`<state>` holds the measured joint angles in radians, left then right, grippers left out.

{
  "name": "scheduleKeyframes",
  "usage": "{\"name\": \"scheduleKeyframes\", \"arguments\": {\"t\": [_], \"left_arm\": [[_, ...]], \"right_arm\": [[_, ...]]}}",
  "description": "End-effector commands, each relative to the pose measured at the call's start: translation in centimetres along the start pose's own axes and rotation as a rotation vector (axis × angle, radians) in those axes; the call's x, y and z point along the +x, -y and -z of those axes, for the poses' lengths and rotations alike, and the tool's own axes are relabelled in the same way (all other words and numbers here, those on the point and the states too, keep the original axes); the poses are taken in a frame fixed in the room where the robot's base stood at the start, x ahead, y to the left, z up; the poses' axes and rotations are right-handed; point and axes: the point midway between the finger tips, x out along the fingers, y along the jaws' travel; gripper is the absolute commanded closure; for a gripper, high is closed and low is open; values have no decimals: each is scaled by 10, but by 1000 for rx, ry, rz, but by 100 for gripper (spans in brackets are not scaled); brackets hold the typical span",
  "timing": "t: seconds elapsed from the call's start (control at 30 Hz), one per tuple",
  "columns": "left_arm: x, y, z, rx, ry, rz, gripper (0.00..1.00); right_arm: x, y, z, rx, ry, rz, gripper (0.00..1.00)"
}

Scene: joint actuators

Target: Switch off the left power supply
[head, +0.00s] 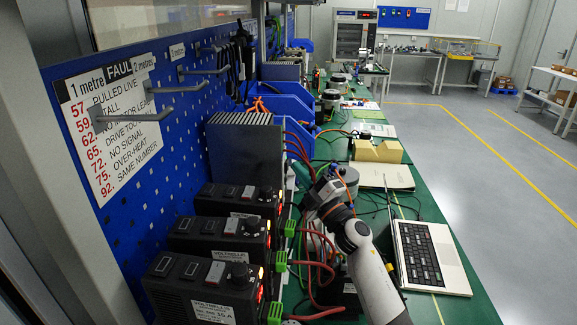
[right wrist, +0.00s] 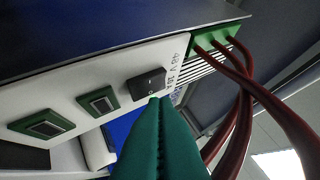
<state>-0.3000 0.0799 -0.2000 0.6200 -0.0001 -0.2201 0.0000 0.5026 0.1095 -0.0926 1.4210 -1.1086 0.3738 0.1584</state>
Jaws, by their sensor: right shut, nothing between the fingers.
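My right gripper (head: 301,174) is shut and empty beside the front of a grey finned power supply (head: 244,146) along the blue pegboard. In the right wrist view its teal fingers (right wrist: 160,103) point up at a black rocker switch (right wrist: 147,84) on a white front panel (right wrist: 88,95) marked 48 V. The fingertips overlap the switch's lower edge; I cannot tell whether they touch it. Two green-framed buttons (right wrist: 97,102) sit left of the switch. The head view hides this panel, and the switch's position is unclear. My left gripper is not in view.
Red cables (right wrist: 236,100) leave a green connector (right wrist: 215,38) close to the fingers. Several black supply units (head: 206,287) with knobs and red lights stand nearer along the green bench. An open laptop (head: 428,256) lies right of my right arm.

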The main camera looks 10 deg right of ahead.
Motion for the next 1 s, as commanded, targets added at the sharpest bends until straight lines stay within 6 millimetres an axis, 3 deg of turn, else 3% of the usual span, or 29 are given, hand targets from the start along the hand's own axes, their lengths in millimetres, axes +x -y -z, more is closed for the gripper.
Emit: {"name": "scheduleKeyframes", "arguments": {"t": [1.0], "left_arm": [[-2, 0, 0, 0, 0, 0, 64]], "right_arm": [[-1, 1, 0, 0, 0, -1, 100]]}}
